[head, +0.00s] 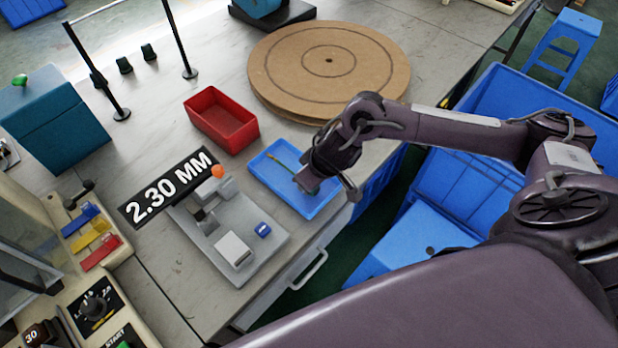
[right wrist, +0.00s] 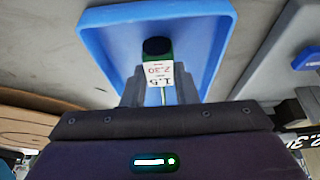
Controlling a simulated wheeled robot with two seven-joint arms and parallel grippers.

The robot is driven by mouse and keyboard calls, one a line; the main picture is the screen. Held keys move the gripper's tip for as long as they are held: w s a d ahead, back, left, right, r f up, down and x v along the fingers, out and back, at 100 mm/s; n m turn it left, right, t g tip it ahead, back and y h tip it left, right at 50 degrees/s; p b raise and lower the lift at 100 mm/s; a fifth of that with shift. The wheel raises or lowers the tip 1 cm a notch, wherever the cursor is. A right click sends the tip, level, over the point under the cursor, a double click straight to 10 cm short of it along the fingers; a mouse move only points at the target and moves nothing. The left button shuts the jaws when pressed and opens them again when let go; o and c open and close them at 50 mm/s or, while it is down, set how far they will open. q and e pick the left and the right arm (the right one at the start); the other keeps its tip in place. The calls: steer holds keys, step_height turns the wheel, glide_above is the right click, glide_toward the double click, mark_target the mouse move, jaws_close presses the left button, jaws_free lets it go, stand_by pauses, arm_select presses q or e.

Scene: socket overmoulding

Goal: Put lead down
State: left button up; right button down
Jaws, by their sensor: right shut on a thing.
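The lead (right wrist: 157,47) has a dark green and black end and a white label reading 2.30 and 1.5. In the right wrist view it lies between the fingers of my right gripper (right wrist: 160,93), which is shut on it. A blue tray (right wrist: 105,18) is directly beyond the fingers. I cannot tell whether the lead touches the tray floor. My left gripper is not in view.
A red bin (head: 222,120) and a round brown board (head: 330,65) stand behind the tray. A grey gauge (head: 260,262) with a 2.30 MM display (head: 170,187) is at its left. Blue crates (head: 440,205) are beyond the table's right edge.

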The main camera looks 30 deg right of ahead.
steer(key=shift+f, duration=0.2)
steer(key=c, duration=1.1)
jaws_free()
steer(key=shift+c, duration=0.2)
steer(key=shift+r, duration=0.1)
steer(key=shift+s+r, duration=0.1)
steer(key=shift+r, duration=0.45)
steer(key=p+v, duration=0.2)
steer(key=v, duration=0.9)
steer(key=shift+s+d, duration=0.1)
steer(key=shift+s, duration=0.05)
